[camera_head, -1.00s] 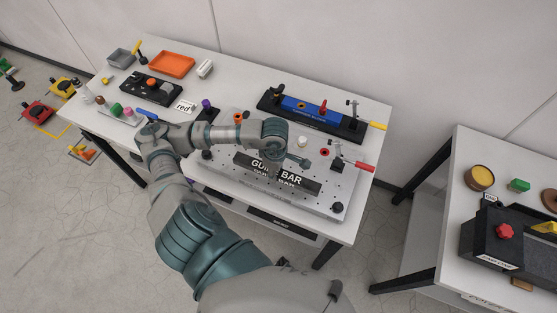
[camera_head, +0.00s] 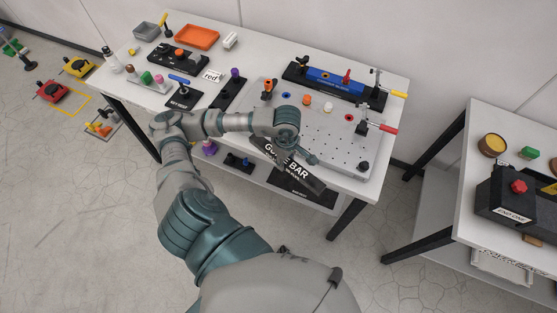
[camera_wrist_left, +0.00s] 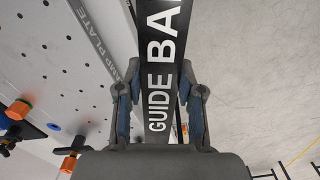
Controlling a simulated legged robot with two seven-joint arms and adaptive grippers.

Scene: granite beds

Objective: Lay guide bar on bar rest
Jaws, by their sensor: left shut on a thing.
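The guide bar (camera_head: 281,160) is a long black bar with white "GUIDE BAR" lettering. My left gripper (camera_head: 304,155) is shut on it. In the wrist view the bar (camera_wrist_left: 160,60) runs between the two fingers of the gripper (camera_wrist_left: 160,105). The bar is held tilted in front of the table's front edge, clear of the perforated plate. A flat black piece with a small unreadable label (camera_head: 303,197) lies on the lower shelf, partly behind the bar; it may be the bar rest. My right gripper is not in view.
The grey perforated clamp plate (camera_head: 330,140) carries knobs, a red-handled clamp (camera_head: 380,128) and coloured plugs. A blue block (camera_head: 335,83) stands behind it. A second table (camera_head: 470,220) is at right. Floor is clear between the tables.

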